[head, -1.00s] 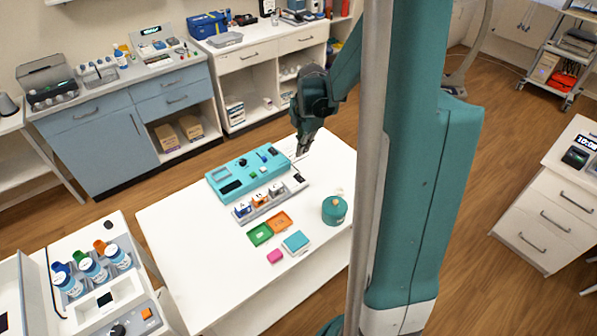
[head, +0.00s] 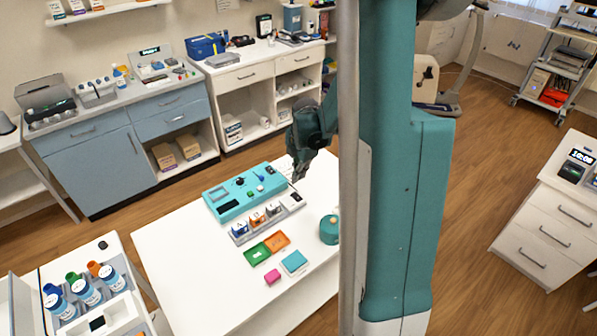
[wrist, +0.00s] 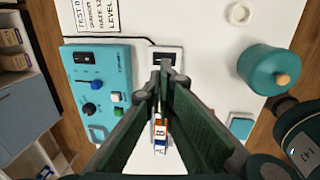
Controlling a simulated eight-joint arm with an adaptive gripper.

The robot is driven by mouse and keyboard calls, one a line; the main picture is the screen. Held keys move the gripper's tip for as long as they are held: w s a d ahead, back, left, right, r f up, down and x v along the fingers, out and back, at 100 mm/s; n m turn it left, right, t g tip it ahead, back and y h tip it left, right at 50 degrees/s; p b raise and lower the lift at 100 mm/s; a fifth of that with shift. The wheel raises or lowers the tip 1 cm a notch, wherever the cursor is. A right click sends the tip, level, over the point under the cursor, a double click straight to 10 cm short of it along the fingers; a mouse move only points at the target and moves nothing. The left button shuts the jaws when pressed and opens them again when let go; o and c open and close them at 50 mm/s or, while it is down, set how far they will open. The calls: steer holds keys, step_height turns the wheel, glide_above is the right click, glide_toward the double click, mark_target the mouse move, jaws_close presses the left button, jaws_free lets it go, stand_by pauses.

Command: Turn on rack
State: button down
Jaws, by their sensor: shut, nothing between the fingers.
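The rack (head: 268,221) is a low grey holder on the white table, with several small labelled bottles standing in it. Its right end is a white block (head: 291,200) with a dark inset, which shows in the wrist view as a white panel with a black slot (wrist: 166,56). My gripper (head: 295,182) points down just above this end, fingers together and empty. In the wrist view my fingertips (wrist: 164,68) overlap the near edge of the panel. I cannot tell whether they touch it. My fingers hide much of the rack there.
A teal control box (head: 243,194) with knobs and buttons lies right behind the rack. A teal round pot (head: 329,230) stands to the right.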

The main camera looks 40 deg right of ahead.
mark_target(297, 197)
steer(key=shift+w+f+b, duration=0.15)
steer(key=shift+w+f, duration=0.05)
steer(key=shift+f, duration=1.3)
steer(key=shift+w+f+b, duration=0.1)
steer(key=shift+w+f, duration=0.1)
steer(key=shift+f, duration=1.35)
steer(key=shift+w+f+b, duration=0.15)
steer(key=shift+w+f, duration=0.05)
steer(key=shift+f, duration=1.3)
steer(key=shift+f, duration=0.1)
steer(key=shift+w+f+g+b, duration=0.3)
steer(key=shift+f+g+b, duration=0.1)
steer(key=shift+g+b, duration=0.15)
steer(key=shift+s+r, duration=0.15)
steer(key=shift+s, duration=0.75)
steer(key=shift+r, duration=0.15)
